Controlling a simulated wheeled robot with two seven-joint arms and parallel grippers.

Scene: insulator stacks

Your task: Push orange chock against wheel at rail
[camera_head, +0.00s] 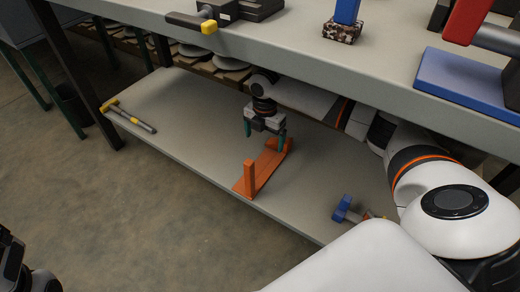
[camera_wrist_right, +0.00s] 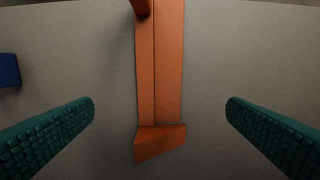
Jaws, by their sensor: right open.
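The orange piece (camera_head: 263,169) lies on the lower shelf of the bench, a long narrow body with a raised block at each end. In the right wrist view it (camera_wrist_right: 160,80) runs down the middle, with an end block (camera_wrist_right: 160,142) near the bottom. My right gripper (camera_head: 264,137) is open and empty, pointing down over its far end. Its green fingers are apart, one on each side of the orange body in the wrist view, with visible gaps. I cannot make out a wheel or a separate rail. My left gripper does not show clearly.
The benchtop (camera_head: 300,50) overhangs the shelf. Pale discs (camera_head: 228,62) are stored behind.

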